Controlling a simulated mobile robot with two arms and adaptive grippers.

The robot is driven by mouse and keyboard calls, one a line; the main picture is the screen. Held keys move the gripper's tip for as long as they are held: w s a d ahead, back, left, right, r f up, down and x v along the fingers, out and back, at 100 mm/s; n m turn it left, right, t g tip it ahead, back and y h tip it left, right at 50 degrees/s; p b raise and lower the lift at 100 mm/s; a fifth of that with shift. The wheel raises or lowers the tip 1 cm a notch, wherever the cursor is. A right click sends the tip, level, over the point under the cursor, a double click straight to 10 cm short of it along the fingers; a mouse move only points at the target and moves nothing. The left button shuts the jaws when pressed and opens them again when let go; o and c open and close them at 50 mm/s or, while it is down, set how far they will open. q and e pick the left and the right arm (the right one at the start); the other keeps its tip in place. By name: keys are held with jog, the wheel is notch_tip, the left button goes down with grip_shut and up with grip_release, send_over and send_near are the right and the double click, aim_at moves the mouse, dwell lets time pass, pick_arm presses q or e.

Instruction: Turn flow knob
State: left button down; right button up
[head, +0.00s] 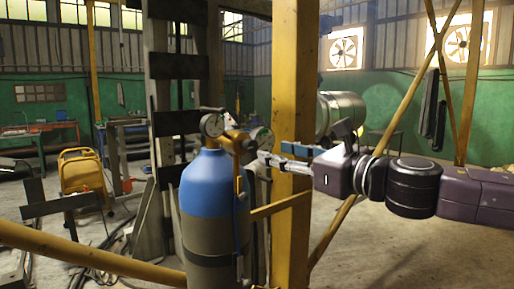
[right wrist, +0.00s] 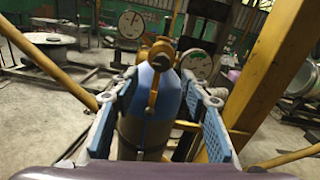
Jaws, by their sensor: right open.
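A gas cylinder (head: 208,185) with a blue top and grey body stands upright left of centre. It also shows in the right wrist view (right wrist: 150,105). A brass-coloured regulator (head: 238,141) sits on top, between a left gauge (head: 212,125) and a right gauge (head: 262,137). In the right wrist view the regulator (right wrist: 160,55) has rounded, knob-like parts; I cannot tell which is the flow knob. My right gripper (head: 266,158) reaches in from the right beside the regulator. In its wrist view the jaws (right wrist: 160,80) are open, blue-padded and empty, with the regulator ahead between the fingers. My left gripper is not seen.
A thick yellow post (head: 296,90) stands close behind the cylinder and gripper. A yellow bar (head: 275,206) crosses just right of the cylinder, below my gripper. A yellow cart (head: 80,172) stands farther back left. The floor (head: 420,240) at right is largely clear.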

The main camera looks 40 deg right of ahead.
aim_at(253, 146)
jog(key=w+p, duration=0.1)
jog(key=w, duration=0.1)
jog(key=w+p, duration=0.3)
jog(key=w, duration=0.1)
jog(key=shift+w+a+r, duration=0.15)
jog(key=shift+a+r, duration=0.05)
jog(key=shift+a, duration=0.05)
jog(key=shift+w+f+p, duration=0.2)
jog(key=shift+w+p, duration=0.6)
jog(key=shift+p, duration=0.1)
grip_shut()
